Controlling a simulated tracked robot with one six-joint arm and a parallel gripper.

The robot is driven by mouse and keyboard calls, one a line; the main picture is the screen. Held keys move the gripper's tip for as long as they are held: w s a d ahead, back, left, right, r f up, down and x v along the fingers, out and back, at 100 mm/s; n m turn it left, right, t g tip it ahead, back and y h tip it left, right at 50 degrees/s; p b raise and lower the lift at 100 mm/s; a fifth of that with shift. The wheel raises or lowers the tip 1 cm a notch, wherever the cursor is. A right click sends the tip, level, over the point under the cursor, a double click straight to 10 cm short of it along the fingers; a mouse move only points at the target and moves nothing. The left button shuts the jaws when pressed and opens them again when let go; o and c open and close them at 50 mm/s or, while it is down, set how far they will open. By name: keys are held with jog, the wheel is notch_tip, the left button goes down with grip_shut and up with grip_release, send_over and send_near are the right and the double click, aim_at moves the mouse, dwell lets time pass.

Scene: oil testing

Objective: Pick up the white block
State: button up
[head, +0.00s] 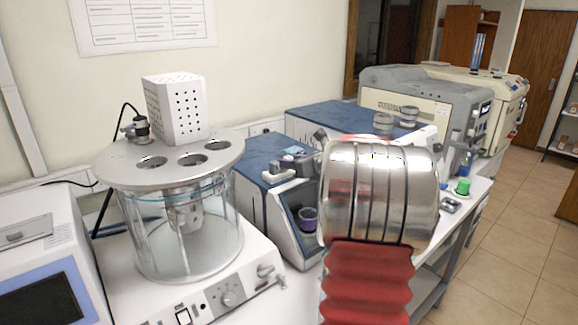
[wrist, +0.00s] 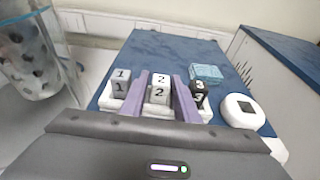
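In the wrist view, the white block (wrist: 159,93) is marked 2 on its top and front. It stands in a white holder (wrist: 108,103) between a grey block (wrist: 120,86) marked 1 on its left and a black block (wrist: 198,97) marked 3 on its right. My gripper (wrist: 160,80) is open, with one purple finger on each side of the white block. Only slight gaps show, and I cannot tell whether either finger touches it. In the head view, my silver and red arm hides most of the gripper.
The holder rests on a blue-topped machine (head: 262,150). A light-blue clear box (wrist: 206,73) and a white round device (wrist: 240,111) with a dark display are close to the right. A glass vessel (head: 188,240) under a round metal lid stands left. A purple cup (head: 308,218) sits lower down.

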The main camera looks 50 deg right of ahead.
aim_at(289, 157)
grip_shut()
dwell(0.3)
notch_tip(289, 157, up, 10)
dwell(0.6)
dwell(0.5)
